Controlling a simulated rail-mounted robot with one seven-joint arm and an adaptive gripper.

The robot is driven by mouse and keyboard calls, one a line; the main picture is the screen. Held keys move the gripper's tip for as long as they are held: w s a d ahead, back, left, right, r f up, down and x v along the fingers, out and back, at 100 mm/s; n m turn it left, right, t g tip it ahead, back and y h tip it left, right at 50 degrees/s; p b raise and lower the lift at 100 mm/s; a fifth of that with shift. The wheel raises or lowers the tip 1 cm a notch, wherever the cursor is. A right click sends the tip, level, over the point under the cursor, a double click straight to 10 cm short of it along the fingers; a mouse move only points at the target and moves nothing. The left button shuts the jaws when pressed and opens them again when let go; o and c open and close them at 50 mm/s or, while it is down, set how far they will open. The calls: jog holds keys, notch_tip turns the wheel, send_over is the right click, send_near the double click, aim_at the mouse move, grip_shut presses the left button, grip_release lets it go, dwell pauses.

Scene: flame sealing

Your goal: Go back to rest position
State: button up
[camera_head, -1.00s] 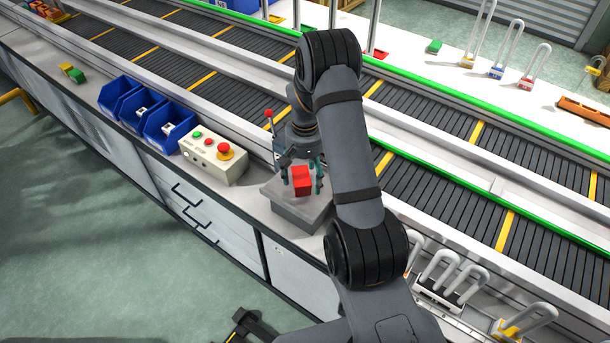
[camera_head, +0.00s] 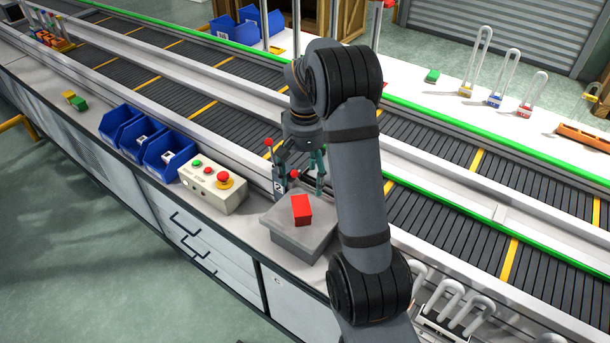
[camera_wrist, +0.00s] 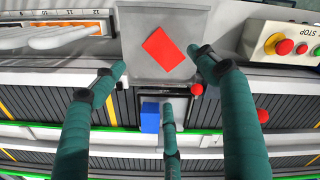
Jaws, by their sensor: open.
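My gripper (camera_head: 300,186) is open and empty, raised above and behind a grey block-shaped stand on the counter. Its green-grey fingers also show spread apart in the wrist view (camera_wrist: 160,75). A red block (camera_head: 302,210) lies on top of the grey stand (camera_head: 290,237), apart from the fingers. In the wrist view the red block (camera_wrist: 164,48) lies tilted on the stand's grey top, beyond the fingertips. A blue block (camera_wrist: 150,118) shows between the fingers in the wrist view.
A control box (camera_head: 213,188) with a red stop button stands left of the stand, and blue bins (camera_head: 168,152) stand farther left. A conveyor (camera_head: 440,200) runs behind. Several padlocks (camera_head: 458,308) stand on a rack at the lower right. Tall posts rise behind my arm.

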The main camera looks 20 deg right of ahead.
aim_at(305, 205)
jog(key=shift+r, duration=0.35)
notch_tip(305, 205, down, 13)
jog(key=shift+r+p, duration=0.1)
jog(key=shift+p, duration=0.65)
jog(key=shift+r+b, duration=0.3)
jog(key=shift+r, duration=1.65)
